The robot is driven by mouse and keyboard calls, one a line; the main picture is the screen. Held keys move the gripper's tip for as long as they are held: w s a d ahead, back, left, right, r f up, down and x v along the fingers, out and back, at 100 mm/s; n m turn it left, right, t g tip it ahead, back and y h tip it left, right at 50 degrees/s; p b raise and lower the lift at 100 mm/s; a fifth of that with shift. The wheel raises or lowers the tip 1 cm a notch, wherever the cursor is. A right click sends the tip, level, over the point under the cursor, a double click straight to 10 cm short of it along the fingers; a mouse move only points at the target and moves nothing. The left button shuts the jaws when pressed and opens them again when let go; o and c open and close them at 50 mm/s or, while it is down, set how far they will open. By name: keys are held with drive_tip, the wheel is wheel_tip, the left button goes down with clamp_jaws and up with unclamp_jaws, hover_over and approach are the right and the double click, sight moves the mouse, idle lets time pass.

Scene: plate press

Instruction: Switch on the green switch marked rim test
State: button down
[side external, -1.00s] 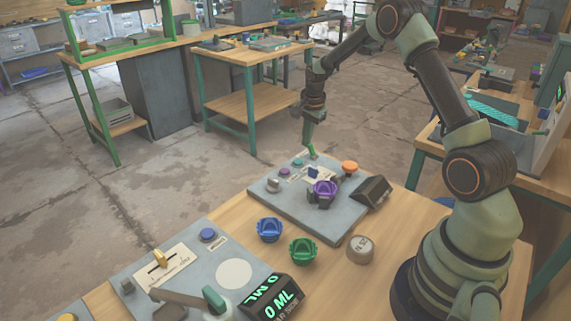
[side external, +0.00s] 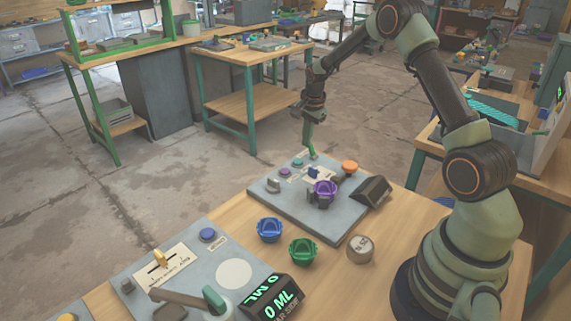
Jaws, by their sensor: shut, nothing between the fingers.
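My gripper (side external: 312,152) points down at the far edge of the grey panel (side external: 270,198), with its fingers together and nothing seen between them. Its tip is at or just above the panel; I cannot tell whether it touches. A small teal-green control (side external: 298,162) sits on the panel just left of the fingertips. No rim test marking can be read at this size, so I cannot confirm which control bears it. Part of the panel behind the fingers is hidden.
The panel also carries a blue switch (side external: 313,172), a purple knob (side external: 324,189), an orange button (side external: 350,167) and a dark display box (side external: 374,192). In front lie a blue bowl-like piece (side external: 270,230), a green one (side external: 303,250) and a round tan weight (side external: 360,249).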

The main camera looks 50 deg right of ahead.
drive_tip(key=shift+s, duration=1.35)
drive_tip(key=shift+w+r, duration=0.2)
drive_tip(key=shift+r, duration=0.95)
drive_tip(key=shift+w+r, duration=0.25)
drive_tip(key=shift+r, duration=0.95)
drive_tip(key=shift+w+r, duration=0.2)
drive_tip(key=shift+r, duration=0.95)
drive_tip(key=s+a+r+n+t, duration=0.1)
drive_tip(key=s+a+r+n, duration=0.25)
drive_tip(key=a+r, duration=0.25)
drive_tip(key=s+a+r+n+t, duration=0.1)
drive_tip(key=s+a+r+n, duration=0.2)
drive_tip(key=a+r+n, duration=0.25)
drive_tip(key=s+a+r+n+t, duration=0.1)
drive_tip(key=s+a+n, duration=0.8)
drive_tip(key=s, duration=0.3)
drive_tip(key=shift+s+a+r+t+y, duration=0.15)
drive_tip(key=shift+a+t+y, duration=0.2)
drive_tip(key=shift+a, duration=0.5)
